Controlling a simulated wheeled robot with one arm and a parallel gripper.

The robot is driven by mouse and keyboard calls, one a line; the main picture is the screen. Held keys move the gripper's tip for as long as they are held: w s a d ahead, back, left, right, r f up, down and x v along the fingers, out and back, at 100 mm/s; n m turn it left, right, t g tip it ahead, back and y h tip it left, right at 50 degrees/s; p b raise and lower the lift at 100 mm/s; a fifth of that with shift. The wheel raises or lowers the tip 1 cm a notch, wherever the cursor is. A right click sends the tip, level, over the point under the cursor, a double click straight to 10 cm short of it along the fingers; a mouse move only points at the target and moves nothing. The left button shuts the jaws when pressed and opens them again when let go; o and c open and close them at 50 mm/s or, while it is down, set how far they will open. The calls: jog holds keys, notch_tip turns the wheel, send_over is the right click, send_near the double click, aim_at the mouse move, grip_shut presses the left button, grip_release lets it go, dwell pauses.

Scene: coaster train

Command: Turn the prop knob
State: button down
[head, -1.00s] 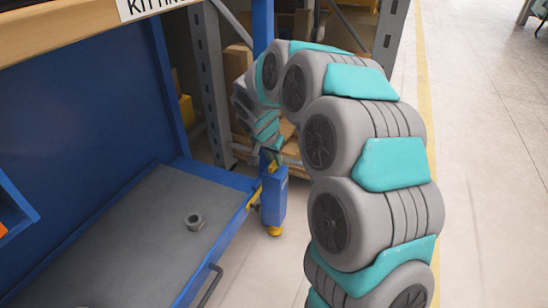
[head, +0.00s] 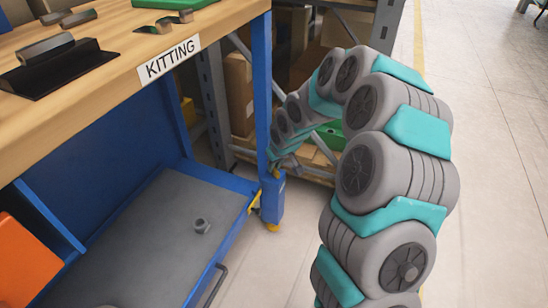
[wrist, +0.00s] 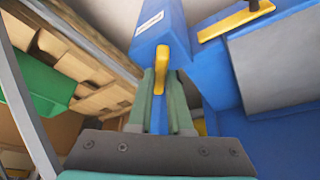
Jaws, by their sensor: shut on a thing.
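In the wrist view a narrow yellow knob (wrist: 159,72) stands out from the blue box (wrist: 160,30) with a white label. My gripper (wrist: 160,78) has its two greenish fingers on either side of this knob, shut on it. In the head view the blue box (head: 272,198) sits low on the bench's blue corner post. My gripper (head: 277,168) reaches it from behind the post, and its fingertips and the knob are mostly hidden there.
A yellow bar (wrist: 236,20) lies beside the box. A storage rack with cartons (head: 240,95) stands behind. The floor (head: 490,170) at right is clear.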

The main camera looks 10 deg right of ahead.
jog(key=shift+r+n+y+p, duration=0.25)
jog(key=shift+n+y+p, duration=0.05)
jog(key=shift+n+p, duration=0.65)
jog(key=shift+f+n+g+y+p, duration=0.15)
jog(key=shift+n+g+y+p, duration=0.2)
jog(key=shift+n, duration=0.5)
jog(key=shift+w+d+f+n+g+y, duration=0.1)
jog(key=shift+n+g+y, duration=0.15)
jog(key=shift+n, duration=0.6)
jog(key=shift+d+f+n+g+y, duration=0.1)
jog(key=shift+n+y, duration=0.1)
jog(key=shift+n, duration=0.65)
jog(key=c, duration=0.8)
grip_release()
jog(key=shift+c, duration=0.2)
jog(key=shift+r, duration=0.1)
